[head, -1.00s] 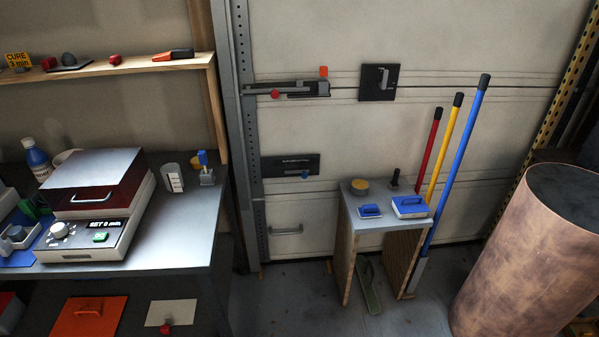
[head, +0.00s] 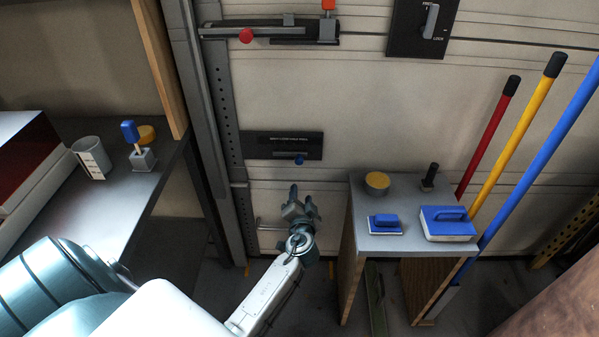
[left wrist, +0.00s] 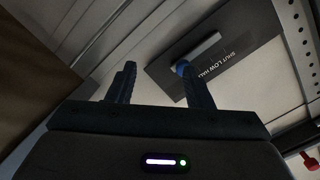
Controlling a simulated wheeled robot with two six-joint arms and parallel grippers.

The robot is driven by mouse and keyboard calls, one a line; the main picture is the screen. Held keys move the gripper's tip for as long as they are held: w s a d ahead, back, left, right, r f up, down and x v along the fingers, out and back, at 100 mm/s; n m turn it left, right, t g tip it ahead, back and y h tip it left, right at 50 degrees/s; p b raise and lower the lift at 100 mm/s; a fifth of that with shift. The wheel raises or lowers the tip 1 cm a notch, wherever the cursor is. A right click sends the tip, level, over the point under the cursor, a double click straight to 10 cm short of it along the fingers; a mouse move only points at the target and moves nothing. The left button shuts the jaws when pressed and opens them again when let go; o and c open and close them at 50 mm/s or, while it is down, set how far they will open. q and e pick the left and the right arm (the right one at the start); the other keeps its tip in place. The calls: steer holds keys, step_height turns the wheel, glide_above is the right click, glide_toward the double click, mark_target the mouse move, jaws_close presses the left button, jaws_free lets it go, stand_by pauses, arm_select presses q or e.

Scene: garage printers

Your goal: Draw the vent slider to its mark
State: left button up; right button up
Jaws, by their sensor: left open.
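The vent slider is a black plate (head: 262,145) on the garage door with a printed label and a slot. Its small blue knob (head: 299,159) sits toward the right end of the plate. My left gripper (head: 303,196) is open and empty, below the plate and apart from it. In the left wrist view the plate (left wrist: 243,58) shows tilted, with part of its label readable as "SHUT LOW HAL". The blue knob (left wrist: 181,67) appears there just beyond the right finger of my left gripper (left wrist: 158,80). My right gripper is not in view.
A small stool (head: 408,246) with a yellow tin, blue-handled blocks and a black peg stands right of my left gripper. A latch bar (head: 268,34) is above the plate. A door handle (head: 268,225) is left of the gripper. The workbench (head: 100,185) is at left.

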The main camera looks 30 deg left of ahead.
arm_select(q)
steer(key=y, duration=0.1)
glide_toward(299, 163)
steer(key=shift+n+t, duration=0.3)
steer(key=shift+t, duration=0.1)
steer(key=x, duration=1)
steer(key=shift+w+a+f, duration=0.25)
steer(key=shift+a, duration=0.1)
arm_select(e)
steer(key=v, duration=0.3)
steer(key=shift+w+r, duration=0.1)
steer(key=shift+r, duration=0.4)
